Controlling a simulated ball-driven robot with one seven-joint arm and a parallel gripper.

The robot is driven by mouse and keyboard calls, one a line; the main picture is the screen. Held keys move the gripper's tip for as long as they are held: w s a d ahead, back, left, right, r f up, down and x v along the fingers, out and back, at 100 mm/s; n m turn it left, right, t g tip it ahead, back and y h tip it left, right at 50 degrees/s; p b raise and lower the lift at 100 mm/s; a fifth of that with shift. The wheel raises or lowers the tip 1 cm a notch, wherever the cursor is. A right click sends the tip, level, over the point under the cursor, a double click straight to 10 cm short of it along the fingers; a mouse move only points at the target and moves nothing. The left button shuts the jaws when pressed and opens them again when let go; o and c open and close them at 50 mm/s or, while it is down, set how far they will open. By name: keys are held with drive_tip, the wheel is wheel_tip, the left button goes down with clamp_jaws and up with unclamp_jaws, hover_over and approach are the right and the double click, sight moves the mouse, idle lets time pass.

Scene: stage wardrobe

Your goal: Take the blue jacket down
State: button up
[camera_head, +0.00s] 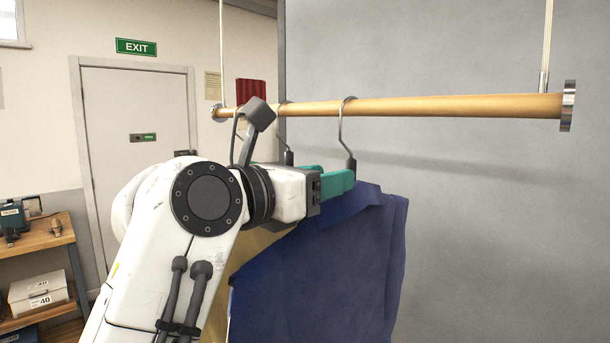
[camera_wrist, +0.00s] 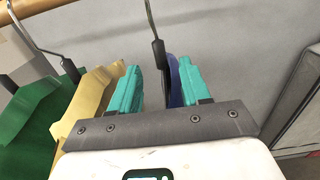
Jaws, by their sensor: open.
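The blue jacket (camera_head: 335,260) hangs from the rail by a hanger with a metal hook (camera_head: 343,125). My gripper (camera_head: 336,181) is open at the top of the jacket, just under the hook's dark neck. In the wrist view, my gripper's teal fingers (camera_wrist: 157,85) stand apart on either side of the hanger neck (camera_wrist: 160,55). A narrow strip of the blue jacket (camera_wrist: 174,82) shows between them, close to the right finger. I cannot tell whether that finger touches it. My arm hides the jacket's left side in the head view.
The wooden rail (camera_head: 450,106) runs across, with a metal end cap at right. A yellow garment (camera_wrist: 84,104) hangs close by my left finger, with a green garment (camera_wrist: 40,125) beyond it. A shelf (camera_head: 35,237) stands at far left. The grey wall is behind the rail.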

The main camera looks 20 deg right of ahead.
sight(349, 150)
drive_tip(key=shift+b+x, duration=0.7)
drive_tip(key=shift+x, duration=2.35)
clamp_jaws()
drive_tip(key=shift+r, duration=0.15)
drive_tip(key=shift+r+p, duration=0.45)
drive_tip(key=shift+r, duration=1)
drive_tip(key=shift+a, duration=0.15)
drive_tip(key=shift+b+v, duration=1.1)
drive_tip(key=shift+v, duration=3.3)
